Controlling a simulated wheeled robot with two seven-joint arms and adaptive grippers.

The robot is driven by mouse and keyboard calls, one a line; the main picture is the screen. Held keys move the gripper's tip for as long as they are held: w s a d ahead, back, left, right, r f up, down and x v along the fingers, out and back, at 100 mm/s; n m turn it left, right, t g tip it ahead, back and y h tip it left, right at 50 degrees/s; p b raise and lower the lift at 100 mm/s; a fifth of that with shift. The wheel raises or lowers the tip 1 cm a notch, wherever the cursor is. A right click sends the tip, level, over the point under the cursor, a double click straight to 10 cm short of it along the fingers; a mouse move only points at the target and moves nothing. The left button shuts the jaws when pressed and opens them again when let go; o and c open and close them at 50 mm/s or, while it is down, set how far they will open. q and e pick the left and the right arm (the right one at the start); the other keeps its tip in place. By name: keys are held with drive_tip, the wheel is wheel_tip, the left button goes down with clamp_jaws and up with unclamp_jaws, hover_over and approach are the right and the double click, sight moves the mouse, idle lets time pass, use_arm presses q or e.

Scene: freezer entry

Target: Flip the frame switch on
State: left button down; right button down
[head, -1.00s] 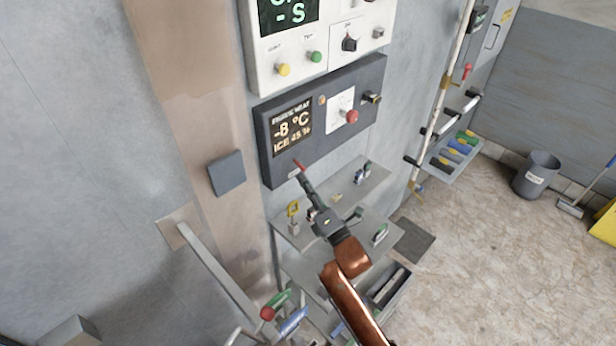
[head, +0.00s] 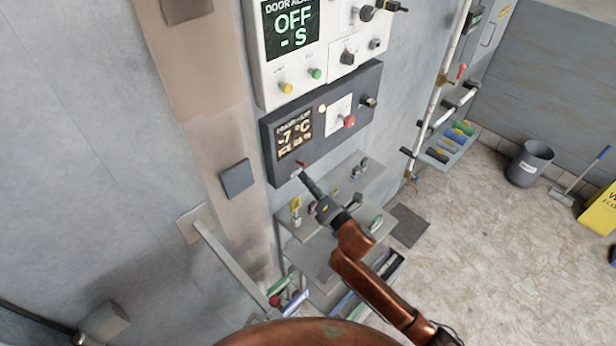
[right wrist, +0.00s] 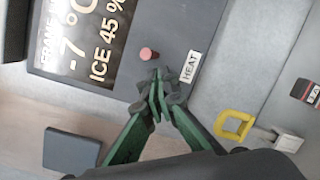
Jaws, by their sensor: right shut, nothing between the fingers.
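The frame heat panel (head: 367,88) is a dark box on the wall, with a display (head: 294,134) reading -7 °C; the right wrist view also shows ICE 45 %. At its lower edge is a small switch with a red tip (head: 301,164), seen end-on in the right wrist view (right wrist: 148,54) beside a HEAT label (right wrist: 191,66). My right gripper (head: 304,176) is shut and empty, its fingertips (right wrist: 158,88) just below the red tip. Whether they touch it, I cannot tell. My left gripper is out of view.
A white door alarm panel (head: 300,88) reading OFF hangs above. A red knob (head: 349,121) sits on the dark panel's right. Shelves (head: 345,175) with small items lie below. A grey block (head: 237,178) and a bar handle (head: 230,262) are at left.

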drive_tip(key=s+a+b+v, duration=0.1)
drive_tip(key=a+b+v, duration=0.1)
drive_tip(key=v, duration=0.9)
drive_tip(key=shift+s, duration=0.25)
drive_tip(key=shift+a, duration=0.1)
drive_tip(key=shift+r, duration=0.1)
